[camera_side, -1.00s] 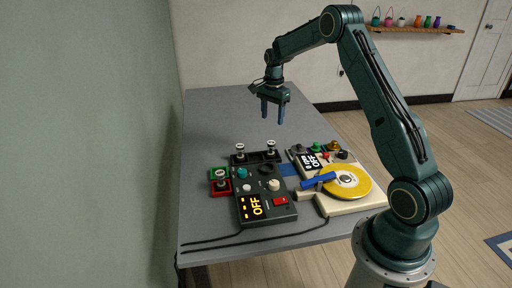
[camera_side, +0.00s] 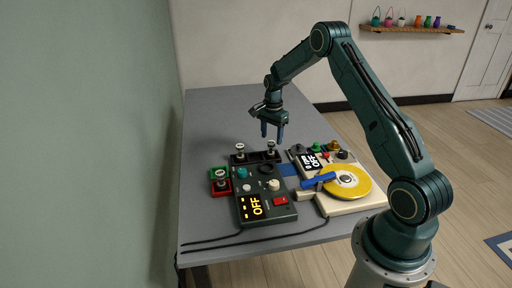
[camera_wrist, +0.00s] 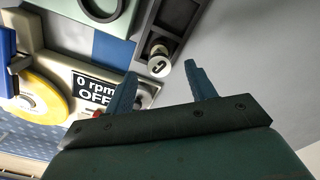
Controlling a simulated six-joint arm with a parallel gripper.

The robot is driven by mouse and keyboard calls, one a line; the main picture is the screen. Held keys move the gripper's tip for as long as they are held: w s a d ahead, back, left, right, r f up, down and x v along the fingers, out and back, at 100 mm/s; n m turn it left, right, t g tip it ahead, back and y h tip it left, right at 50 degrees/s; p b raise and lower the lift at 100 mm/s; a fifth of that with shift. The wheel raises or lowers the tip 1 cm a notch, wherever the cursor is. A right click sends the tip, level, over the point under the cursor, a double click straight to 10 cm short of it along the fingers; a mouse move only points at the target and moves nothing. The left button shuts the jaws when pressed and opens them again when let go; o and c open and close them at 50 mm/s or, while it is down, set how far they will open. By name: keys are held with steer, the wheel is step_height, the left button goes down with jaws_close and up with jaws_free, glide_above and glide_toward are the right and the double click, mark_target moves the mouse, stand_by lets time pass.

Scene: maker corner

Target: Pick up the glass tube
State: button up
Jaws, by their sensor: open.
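Two glass tubes with pale caps stand upright in a black rack (camera_side: 255,158) on the table; the left tube (camera_side: 240,151) and the right tube (camera_side: 271,149) are apart. A third capped tube (camera_side: 220,178) stands in the red and green holder at the left. I cannot tell which tube the task means. My gripper (camera_side: 272,138) is open and empty, just above the right tube in the rack. In the wrist view my gripper (camera_wrist: 160,80) has its fingers spread, with one capped tube (camera_wrist: 158,62) between and beyond the tips.
A dark control box (camera_side: 265,205) reading OFF stands in front of the rack. A cream machine with a yellow disc (camera_side: 348,181) and a blue bar (camera_side: 318,180) is to the right. The grey table (camera_side: 225,112) is clear behind the rack.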

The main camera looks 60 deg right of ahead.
mark_target(272, 142)
steer(key=shift+f, duration=2.35)
steer(key=shift+c, duration=0.2)
steer(key=c, duration=1)
